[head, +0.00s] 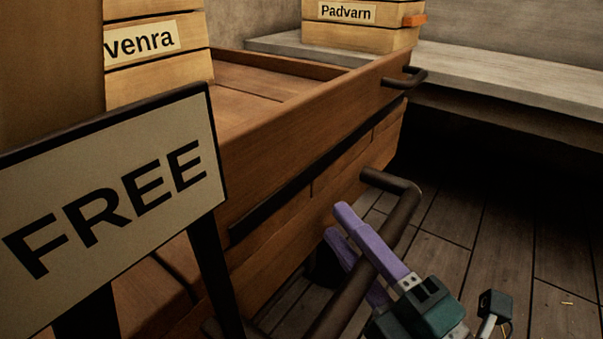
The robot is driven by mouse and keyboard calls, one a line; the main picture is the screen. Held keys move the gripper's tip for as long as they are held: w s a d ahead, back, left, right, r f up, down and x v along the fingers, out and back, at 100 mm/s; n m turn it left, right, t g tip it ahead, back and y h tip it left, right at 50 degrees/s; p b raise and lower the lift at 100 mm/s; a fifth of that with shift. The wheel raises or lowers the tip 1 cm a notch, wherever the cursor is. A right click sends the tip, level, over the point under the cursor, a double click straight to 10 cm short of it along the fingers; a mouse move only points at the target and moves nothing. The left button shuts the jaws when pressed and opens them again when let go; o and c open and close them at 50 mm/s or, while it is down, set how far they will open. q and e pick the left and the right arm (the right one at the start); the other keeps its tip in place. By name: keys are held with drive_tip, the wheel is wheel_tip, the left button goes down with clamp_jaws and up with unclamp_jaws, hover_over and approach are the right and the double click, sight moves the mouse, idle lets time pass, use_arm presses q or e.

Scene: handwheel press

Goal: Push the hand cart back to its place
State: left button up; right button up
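The hand cart (275,140) appears to be the large brown wooden body with a dark strip along its side. A dark bar handle (402,213) comes off its side, bends and runs down toward the bottom of the head view. My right gripper (337,223) has two purple fingers at this bar. One finger passes in front of the bar and the other behind it, so the bar lies between them. I cannot tell whether they press on it. My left gripper is not in view.
A "FREE" sign (120,205) on dark posts stands close at the left and hides part of the cart. A crate marked "venra" (155,75) is behind it. A "Padvarn" crate (360,38) sits on a grey ledge (490,78). Plank floor (480,235) is open at right.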

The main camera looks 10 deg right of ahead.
drive_tip(key=shift+o, duration=1.3)
drive_tip(key=shift+w+a, duration=0.1)
drive_tip(key=shift+r, duration=0.1)
drive_tip(key=p+v, duration=0.2)
drive_tip(key=v, duration=0.8)
